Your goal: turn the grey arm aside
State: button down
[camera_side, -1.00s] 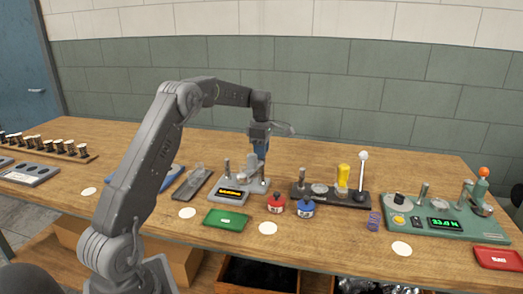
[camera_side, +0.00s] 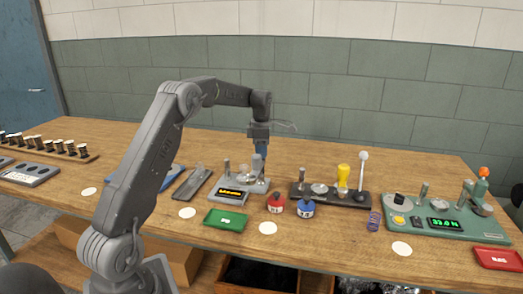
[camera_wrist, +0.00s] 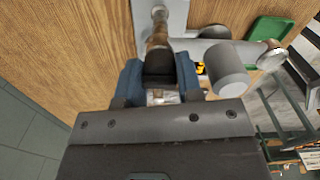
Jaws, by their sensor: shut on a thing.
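The grey arm (camera_wrist: 212,50) belongs to a small grey machine (camera_side: 240,188) with a lit yellow display, near the middle of the bench. In the wrist view it carries a thick grey cylinder (camera_wrist: 228,72) to the right of my fingers and a round silver knob (camera_wrist: 270,56) beyond. My gripper (camera_side: 262,148) points down at the machine's right end. In the wrist view my blue fingers (camera_wrist: 158,70) are shut on a dark, brownish handle (camera_wrist: 158,42) beside the grey arm. The handle's lower end and its join to the arm are hidden.
A black-based machine (camera_side: 325,196) with a white-knobbed lever is close on the right. A dark grey tray (camera_side: 192,183) lies left. Bare bench lies behind.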

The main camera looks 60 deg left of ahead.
jog(key=c, duration=0.8)
grip_release()
jog(key=shift+r, duration=0.1)
notch_tip(320, 180, up, 14)
jog(key=shift+f, duration=0.2)
